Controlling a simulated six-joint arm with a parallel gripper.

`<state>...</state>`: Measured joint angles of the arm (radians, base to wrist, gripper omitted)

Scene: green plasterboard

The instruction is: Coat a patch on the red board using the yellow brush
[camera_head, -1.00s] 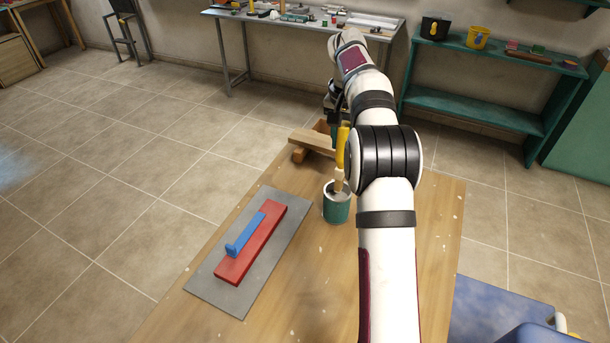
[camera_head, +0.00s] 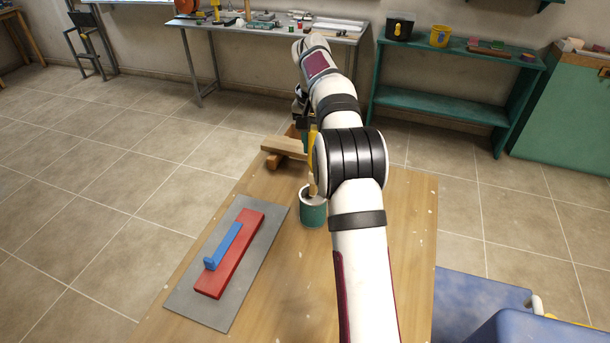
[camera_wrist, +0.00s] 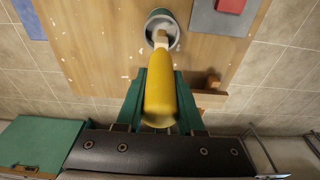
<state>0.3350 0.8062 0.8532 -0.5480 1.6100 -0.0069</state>
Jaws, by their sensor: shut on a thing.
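The yellow brush (camera_head: 312,145) is held in my gripper (camera_wrist: 160,88), which is shut on its handle. In the wrist view the yellow handle (camera_wrist: 173,88) points away, and its pale lower end meets the mouth of the green can (camera_wrist: 150,14). The can also shows in the head view (camera_head: 313,215), just below the brush. I cannot tell how deep the bristles are. The red board (camera_head: 212,284) lies to the left of the can on a grey sheet (camera_head: 265,214). A blue handle-like piece (camera_head: 225,244) is on the board. My arm partly hides the gripper and brush.
A wooden block structure (camera_head: 284,148) stands at the table's far edge behind the can. The wooden table (camera_head: 285,290) is bare between the board and my arm. A metal bench (camera_head: 330,36) and a green shelf (camera_head: 440,105) stand beyond.

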